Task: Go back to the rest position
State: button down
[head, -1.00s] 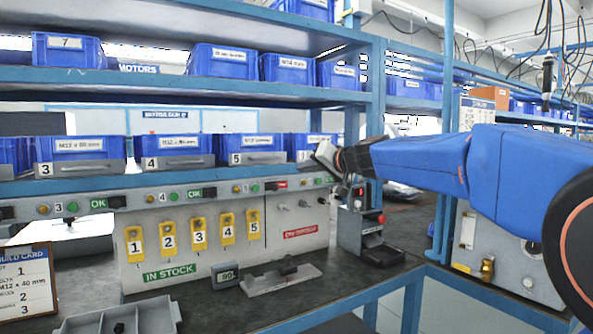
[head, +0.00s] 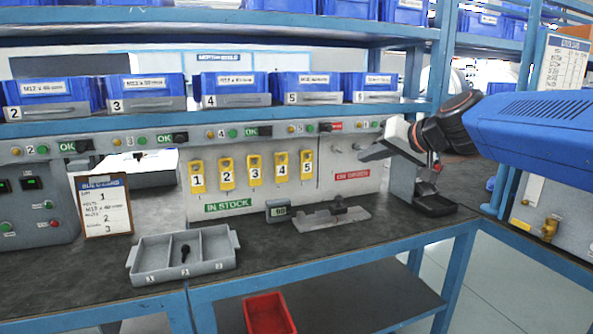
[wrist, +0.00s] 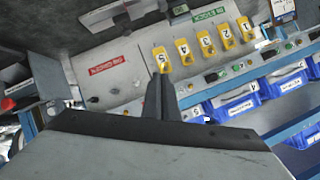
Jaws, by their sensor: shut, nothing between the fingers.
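My gripper (head: 374,152) is at the right of the head view, in front of the control panel below the shelf bins. It is shut and empty. In the wrist view its fingers (wrist: 161,92) are together, pointing at the panel. My blue arm reaches in from the right edge of the head view. The grey three-compartment tray (head: 184,240) lies on the bench with a small dark part in its middle compartment. The gripper is apart from the tray and from the yellow numbered tags (head: 254,166).
Blue bins (head: 235,85) line the shelf above the panel. A build card (head: 104,207) stands at the left. A grey fixture plate (head: 331,218) and a small display box (head: 279,209) lie on the bench (head: 330,246). A red bin (head: 268,313) is below.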

jog(key=s+d+f+g+h, duration=0.2)
jog(key=s+d+f, duration=0.1)
jog(key=s+f, duration=0.6)
jog(key=s+d+f+g+h, duration=0.2)
jog(key=s+d+f, duration=0.1)
jog(key=s+f, duration=0.6)
jog(key=s+d+f+g+h, duration=0.2)
jog(key=s+d+f, duration=0.1)
jog(key=s+f, duration=0.7)
jog(key=s, duration=0.4)
jog(key=shift+n, duration=0.3)
